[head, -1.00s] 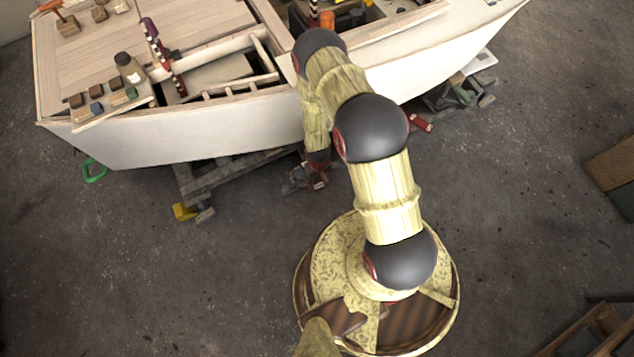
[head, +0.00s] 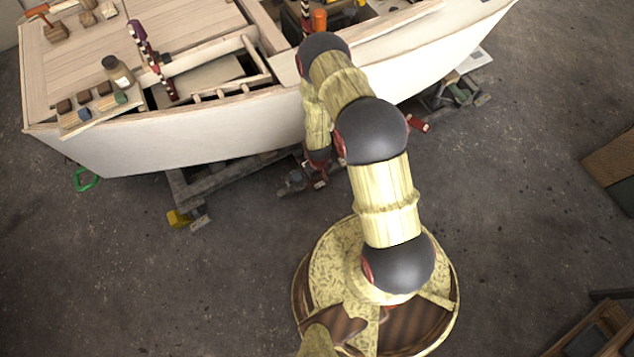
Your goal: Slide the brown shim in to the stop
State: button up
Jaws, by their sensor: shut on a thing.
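My gripper (head: 318,176) hangs below my wrist, beside the near white side of the hull (head: 190,143). It is small and dark in the head view, and its fingers are hard to make out. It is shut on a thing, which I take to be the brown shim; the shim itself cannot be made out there. The slot and its stop cannot be picked out. Several small brown blocks (head: 84,97) lie on a pale board at the hull's left edge, with a blue block (head: 85,115) and a green block (head: 121,98).
A bottle (head: 118,72) and a striped clamp (head: 152,62) stand on the hull by an open bay. An orange cylinder (head: 320,19) stands farther right. Below the hull are a grey support frame (head: 225,180) and a yellow piece (head: 178,218). The floor (head: 510,220) at right is mostly clear.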

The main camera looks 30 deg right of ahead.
jog(key=w+d+f+b, duration=0.5)
jog(key=d+f+b, duration=0.3)
jog(key=f, duration=0.1)
jog(key=shift+w, duration=0.25)
dwell(1.9)
jog(key=shift+w+d+f, duration=0.1)
jog(key=shift+w+a, duration=0.2)
jog(key=shift+w, duration=5.15)
jog(key=o, duration=1.2)
jog(key=shift+o, duration=0.7)
jog(key=shift+w, duration=0.1)
jog(key=shift+r, duration=0.25)
jog(key=shift+s+r+p, duration=0.4)
jog(key=shift+r+p, duration=0.2)
jog(key=shift+r, duration=0.15)
jog(key=shift+s+r+p, duration=0.35)
jog(key=shift+r+p, duration=0.25)
jog(key=shift+r, duration=0.2)
jog(key=shift+s+r+p, duration=0.4)
jog(key=shift+r+p, duration=0.2)
jog(key=shift+r, duration=0.15)
